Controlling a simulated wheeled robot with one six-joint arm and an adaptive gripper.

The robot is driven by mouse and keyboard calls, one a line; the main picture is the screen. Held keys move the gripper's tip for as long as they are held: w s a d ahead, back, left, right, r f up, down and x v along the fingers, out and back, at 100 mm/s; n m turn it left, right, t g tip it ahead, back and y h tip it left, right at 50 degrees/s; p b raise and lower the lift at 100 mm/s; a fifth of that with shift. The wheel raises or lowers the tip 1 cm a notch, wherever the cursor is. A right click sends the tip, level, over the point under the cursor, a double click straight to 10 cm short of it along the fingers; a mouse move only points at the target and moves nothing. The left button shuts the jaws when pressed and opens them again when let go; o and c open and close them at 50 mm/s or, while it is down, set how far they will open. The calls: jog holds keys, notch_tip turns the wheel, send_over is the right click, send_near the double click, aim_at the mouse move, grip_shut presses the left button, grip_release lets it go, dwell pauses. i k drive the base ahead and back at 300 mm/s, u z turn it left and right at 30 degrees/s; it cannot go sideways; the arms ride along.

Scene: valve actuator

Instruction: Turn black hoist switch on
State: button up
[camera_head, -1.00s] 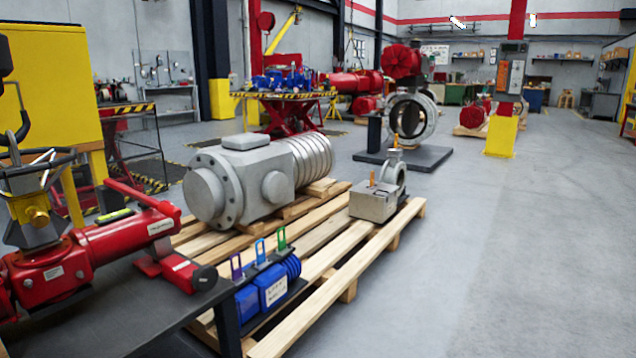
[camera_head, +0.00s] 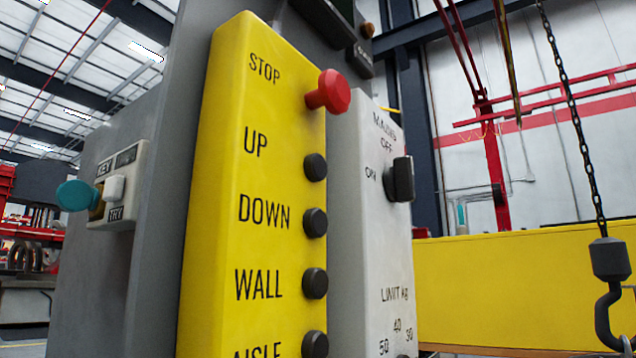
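A black switch (camera_head: 400,180) sticks out of a white panel (camera_head: 372,255) at the right of the pendant. "MAINS OFF" is printed above it and "ON" to its left. Its handle looks roughly upright, towards the OFF mark, though the view is steep. My gripper is not in view.
A yellow control face (camera_head: 225,190) with a red stop button (camera_head: 328,92) and several black buttons stands close to the left of the panel. A teal knob (camera_head: 78,195) sits on a key plate further left. A hoist hook (camera_head: 610,290) hangs on a chain at the right.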

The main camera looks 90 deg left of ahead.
aim_at(399, 179)
jog(key=u, duration=2.9)
jog(key=k, duration=1.2)
jog(key=z, duration=1.05)
jog(key=i, duration=1.35)
jog(key=u, duration=0.85)
jog(key=i, duration=0.5)
jog(key=u, duration=0.5)
